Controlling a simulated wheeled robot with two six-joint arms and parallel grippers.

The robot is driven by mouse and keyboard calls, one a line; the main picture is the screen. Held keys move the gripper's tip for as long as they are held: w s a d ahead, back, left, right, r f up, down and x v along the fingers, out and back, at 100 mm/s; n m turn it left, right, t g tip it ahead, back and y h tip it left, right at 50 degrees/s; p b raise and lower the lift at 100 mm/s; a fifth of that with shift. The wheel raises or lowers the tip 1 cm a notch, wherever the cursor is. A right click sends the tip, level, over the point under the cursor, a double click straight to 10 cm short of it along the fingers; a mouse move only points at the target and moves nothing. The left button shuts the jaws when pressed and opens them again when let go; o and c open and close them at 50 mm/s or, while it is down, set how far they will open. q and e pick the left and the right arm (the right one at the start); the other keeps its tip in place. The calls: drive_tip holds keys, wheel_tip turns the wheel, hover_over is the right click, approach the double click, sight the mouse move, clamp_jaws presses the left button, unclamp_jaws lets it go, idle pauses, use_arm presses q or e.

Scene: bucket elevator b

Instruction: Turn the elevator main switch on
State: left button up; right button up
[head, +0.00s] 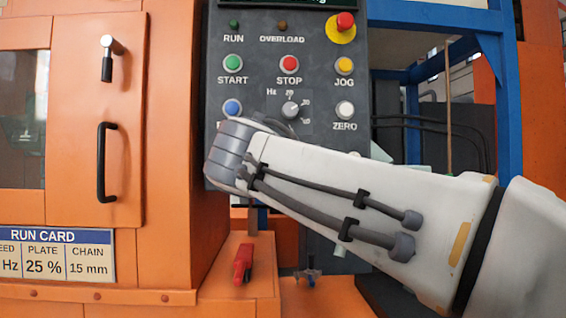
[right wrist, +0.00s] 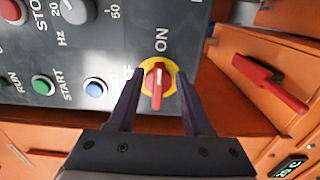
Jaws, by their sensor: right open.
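The main switch (right wrist: 158,86) is a red rotary handle on a round yellow plate on the dark control panel (head: 386,20). In the right wrist view its handle stands along the picture's vertical, its upper end towards the ON label. Another label to its left is partly hidden by a finger. My right gripper (right wrist: 160,75) is open, one finger on each side of the switch, with gaps visible; I cannot tell how deep they reach. In the head view my right arm hides the switch and the gripper's fingers. My left gripper is not in view.
A red-handled lever (head: 243,264) is on the orange ledge beside the panel. Above are a blue button (head: 232,107), a dial (head: 290,109), a white ZERO button (head: 345,110) and a red emergency stop (head: 344,22). An orange door with a black handle (head: 106,162) is at left.

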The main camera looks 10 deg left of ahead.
drive_tip(key=v, duration=0.9)
drive_tip(key=s+d+f+m+g+h+p, duration=0.15)
drive_tip(key=d+f+g, duration=0.25)
drive_tip(key=f, duration=0.7)
drive_tip(key=d+f+m+g+h+p, duration=0.25)
drive_tip(key=d+f+g, duration=0.2)
drive_tip(key=f, duration=0.75)
drive_tip(key=s+d+f+m+g+p, duration=0.3)
drive_tip(key=s+d+f+m+g, duration=0.25)
drive_tip(key=s+f, duration=0.3)
drive_tip(key=s+d+f+m+g+p, duration=0.3)
drive_tip(key=s+d+f+m+g, duration=0.25)
drive_tip(key=s, duration=0.45)
wheel_tip(320, 180, up, 36)
drive_tip(key=n+t+p, duration=0.1)
drive_tip(key=t+p, duration=0.1)
drive_tip(key=p, duration=3.5)
drive_tip(key=shift+w, duration=0.2)
